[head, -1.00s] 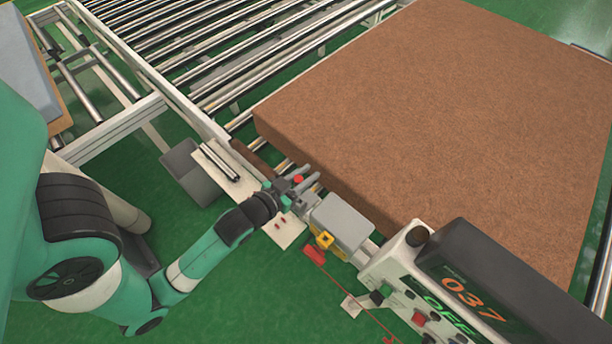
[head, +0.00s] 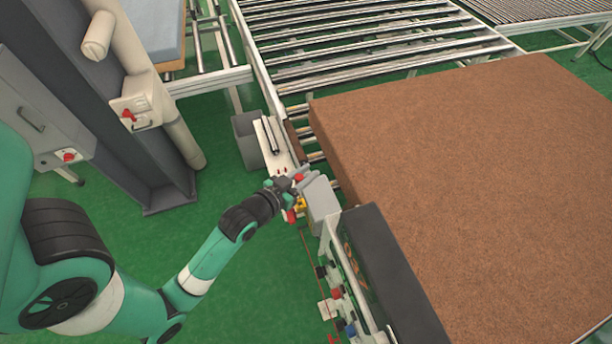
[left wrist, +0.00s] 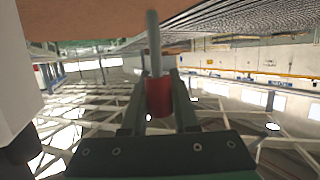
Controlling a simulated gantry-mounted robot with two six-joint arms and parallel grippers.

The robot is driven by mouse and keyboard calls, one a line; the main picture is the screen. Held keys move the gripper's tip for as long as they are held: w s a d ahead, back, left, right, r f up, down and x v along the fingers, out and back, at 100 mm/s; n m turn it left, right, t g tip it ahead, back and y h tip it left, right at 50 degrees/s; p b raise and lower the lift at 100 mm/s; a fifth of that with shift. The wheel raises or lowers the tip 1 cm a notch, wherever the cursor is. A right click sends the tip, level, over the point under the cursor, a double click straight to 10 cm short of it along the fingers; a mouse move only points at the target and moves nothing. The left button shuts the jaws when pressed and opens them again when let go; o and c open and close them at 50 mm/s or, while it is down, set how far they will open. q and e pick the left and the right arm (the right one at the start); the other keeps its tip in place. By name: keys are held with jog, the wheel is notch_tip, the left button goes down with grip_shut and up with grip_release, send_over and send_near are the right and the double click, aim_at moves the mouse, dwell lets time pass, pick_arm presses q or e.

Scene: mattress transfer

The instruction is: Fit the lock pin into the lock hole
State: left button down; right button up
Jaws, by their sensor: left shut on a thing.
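My left gripper (head: 284,184) is shut on the lock pin, beside the grey box (head: 321,203). In the left wrist view the pin's red grip (left wrist: 159,97) sits between the two dark fingers, and its grey rod (left wrist: 154,45) points away from the gripper. The rod stands clear of other things there, as far as I can tell. A small yellow fitting (head: 300,204) is on the side of the box, just below the gripper in the head view. The lock hole cannot be made out for certain. My right gripper is not in view.
A large brown mattress (head: 470,170) lies right of the gripper on the roller conveyor (head: 350,50). A control unit with a dark cover (head: 395,280) stands below the box. A grey bin (head: 248,140) and white plate (head: 268,140) are beyond the gripper.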

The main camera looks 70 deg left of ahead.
pick_arm(q)
jog(key=shift+a, duration=0.2)
notch_tip(320, 180, down, 6)
jog(key=b, duration=0.4)
jog(key=shift+r, duration=0.25)
jog(key=shift+f, duration=0.2)
jog(key=shift+p, duration=0.3)
dwell(1.4)
jog(key=shift+f+b, duration=2.45)
jog(key=shift+f, duration=0.7)
jog(key=c, duration=0.6)
grip_release()
